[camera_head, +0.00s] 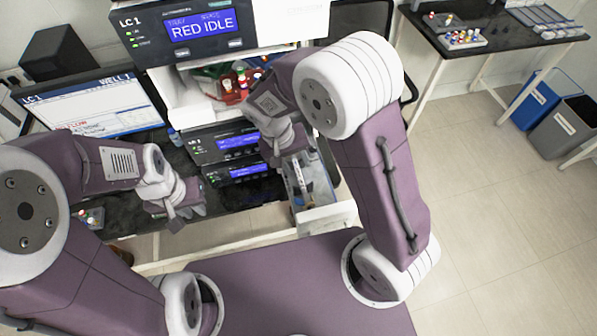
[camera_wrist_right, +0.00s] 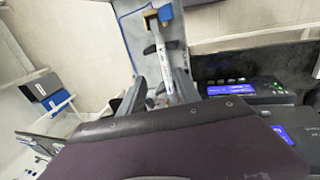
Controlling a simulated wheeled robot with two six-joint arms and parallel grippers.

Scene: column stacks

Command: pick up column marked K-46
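A slim white column (camera_wrist_right: 160,52) lies lengthwise in a grey tray (camera_wrist_right: 128,28) in the right wrist view, held by dark clips and a blue-and-tan end piece. Its marking is too small to read, so I cannot confirm K-46. My right gripper (camera_wrist_right: 160,82) is open, with one finger on each side of the column's near part and gaps visible. In the head view, my right gripper (camera_head: 288,158) is over the near end of the instrument stack, above the tray (camera_head: 318,190). My left gripper (camera_head: 178,210) is at the left above the dark bench; its opening is unclear.
Instrument units with blue screens (camera_head: 235,150) stand beside the tray. A monitor (camera_head: 90,105) stands left. Bins (camera_head: 565,125) and open floor are at right.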

